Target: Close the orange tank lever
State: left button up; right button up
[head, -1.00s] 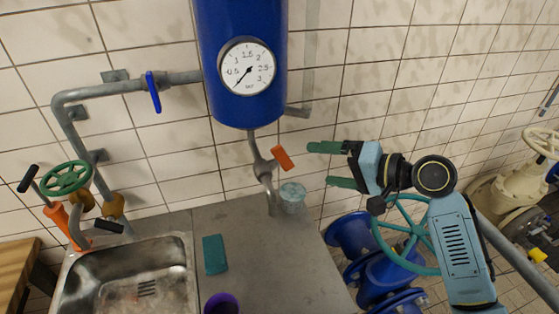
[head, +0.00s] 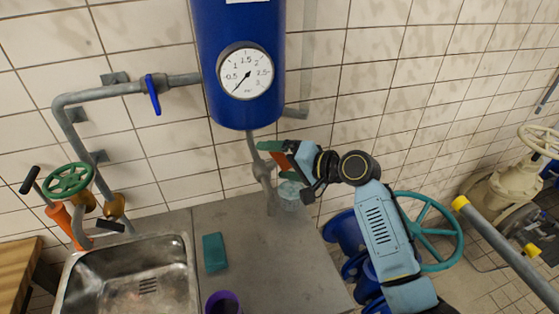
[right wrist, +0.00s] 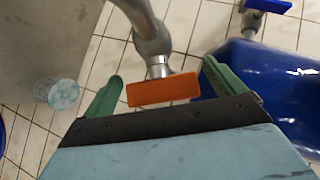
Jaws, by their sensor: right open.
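The orange tank lever (right wrist: 163,90) sits on the grey pipe valve under the blue tank (head: 238,60). In the right wrist view it lies between the green fingers of my right gripper (right wrist: 160,88), which is open, with a gap to the finger on each side. In the head view my right gripper (head: 272,160) is at the valve, and the lever (head: 281,160) shows only in part between the fingers. The grey pipe (head: 262,170) runs from the tank down to the counter. My left gripper is not in view.
A grey counter (head: 250,265) holds a teal block (head: 214,252), a purple cup (head: 223,303) and a clear glass (head: 290,196) just below my right gripper. A metal sink (head: 130,280) is at the left. A blue-handled valve (head: 152,93) is on the upper pipe.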

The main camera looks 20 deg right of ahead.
jog(key=c, duration=1)
jog(key=o, duration=1)
jog(key=b+v, duration=0.2)
jog(key=v, duration=1.1)
jog(key=shift+d+b, duration=0.2)
jog(key=shift+b, duration=0.1)
jog(key=shift+s, duration=0.1)
